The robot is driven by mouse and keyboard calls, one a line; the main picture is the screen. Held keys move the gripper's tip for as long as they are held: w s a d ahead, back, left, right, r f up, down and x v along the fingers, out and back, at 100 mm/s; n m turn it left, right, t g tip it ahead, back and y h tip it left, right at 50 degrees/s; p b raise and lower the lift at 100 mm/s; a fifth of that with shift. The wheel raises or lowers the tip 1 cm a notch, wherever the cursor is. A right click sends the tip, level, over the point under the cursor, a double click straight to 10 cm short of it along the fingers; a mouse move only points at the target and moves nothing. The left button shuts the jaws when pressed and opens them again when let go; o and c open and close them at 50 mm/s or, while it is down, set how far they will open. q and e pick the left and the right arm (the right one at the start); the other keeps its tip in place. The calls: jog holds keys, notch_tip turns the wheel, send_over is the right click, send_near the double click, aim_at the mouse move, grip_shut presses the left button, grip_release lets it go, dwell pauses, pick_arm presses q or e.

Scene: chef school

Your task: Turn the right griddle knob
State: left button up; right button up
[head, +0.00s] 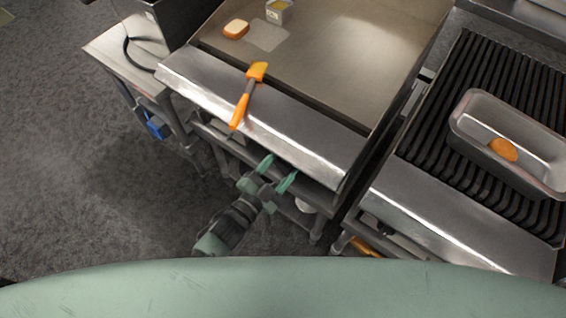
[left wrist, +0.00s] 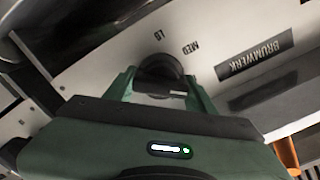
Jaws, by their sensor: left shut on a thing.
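The griddle (head: 330,60) has a flat steel plate with a wide front ledge. My left gripper (head: 279,170) reaches under that ledge, right of its middle, at the front panel. In the left wrist view a round black knob (left wrist: 158,68) sits on the pale panel, beside the printed marks LO and MED. The green fingers of my left gripper (left wrist: 160,88) are on both sides of the knob and shut on it. The ledge hides the knob in the head view. My right gripper is in neither view.
An orange-handled spatula (head: 241,107) lies across the ledge. A bread piece (head: 236,29) and a small container (head: 279,11) are on the plate. A ribbed grill (head: 440,120) with a metal pan (head: 480,108) stands right. Open floor (head: 60,150) is left.

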pick_arm(q)
jog(key=m, duration=0.2)
jog(key=m+b, duration=0.1)
jog(key=m, duration=0.1)
jog(key=shift+s+f+m, duration=0.1)
jog(key=shift+f+m, duration=0.1)
jog(key=shift+m, duration=0.1)
jog(key=m+b, duration=0.2)
jog(key=m, duration=0.3)
jog(key=shift+d, duration=0.1)
jog(key=shift+m, duration=0.4)
jog(key=o, duration=1.4)
jog(key=v, duration=0.8)
jog(key=shift+b, duration=0.35)
